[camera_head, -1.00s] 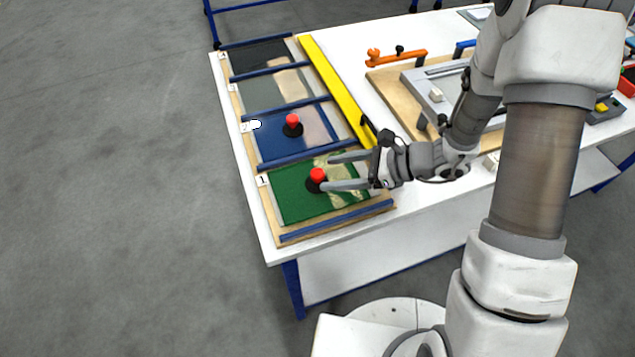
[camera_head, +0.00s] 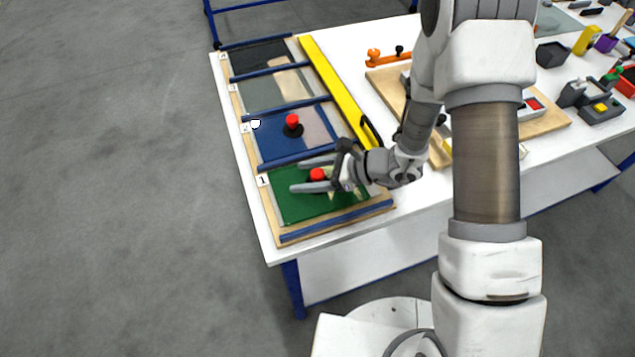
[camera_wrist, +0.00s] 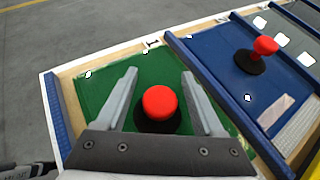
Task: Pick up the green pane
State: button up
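The green pane (camera_head: 290,204) lies flat in the slot marked 1 at the near end of the wooden rack. It also shows in the wrist view (camera_wrist: 98,98). A red knob (camera_head: 317,174) on a black base stands on the pane; the wrist view shows the knob (camera_wrist: 160,102) between my fingers. My gripper (camera_head: 305,176) is open, with one finger on each side of the knob and a gap on both sides. Whether the fingers are level with the knob or above it, I cannot tell. The gripper and wrist hide the pane's right part.
A blue pane (camera_head: 272,138) with its own red knob (camera_head: 293,121) lies in slot 2, beyond a blue divider bar (camera_head: 300,159). Grey and black panes lie farther back. A yellow level (camera_head: 335,88) lies along the rack's right side. Open floor is at left.

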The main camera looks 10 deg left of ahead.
grip_shut()
jog(key=shift+r, duration=0.1)
dwell(1.1)
